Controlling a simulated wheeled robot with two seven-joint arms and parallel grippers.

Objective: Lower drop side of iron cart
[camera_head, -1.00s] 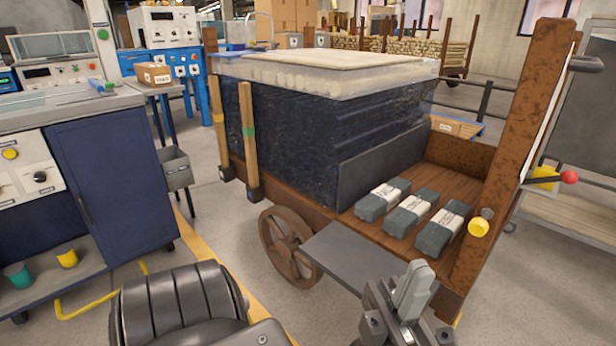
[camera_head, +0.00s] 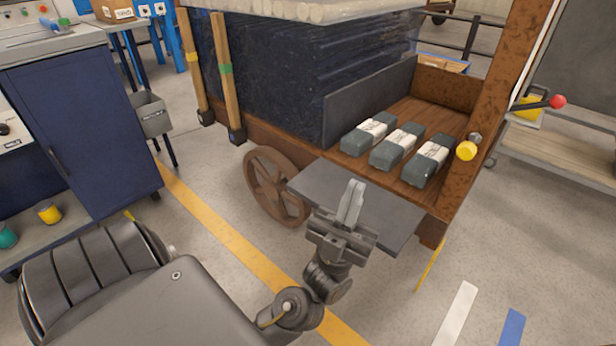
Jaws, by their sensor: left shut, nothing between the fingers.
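The iron cart (camera_head: 285,160) has a brown wooden deck and a rusty spoked wheel (camera_head: 277,186). A flat dark grey panel, which looks like the drop side (camera_head: 395,212), juts outward from the deck's near edge, folded down to near level or slightly sloping. My left gripper (camera_head: 350,203) is shut and empty. It overlaps the panel in the picture, pointing up; I cannot tell whether it touches it. Three grey packages with white bands (camera_head: 397,147) lie on the deck behind the panel. My right gripper is not in view.
A dark wrapped stack (camera_head: 290,80) fills the cart's left part, with two wooden stakes (camera_head: 227,80) at its side. A wooden post (camera_head: 490,100) with a yellow knob (camera_head: 466,151) rises at right. A blue cabinet (camera_head: 85,130) stands left. Floor at lower right is clear.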

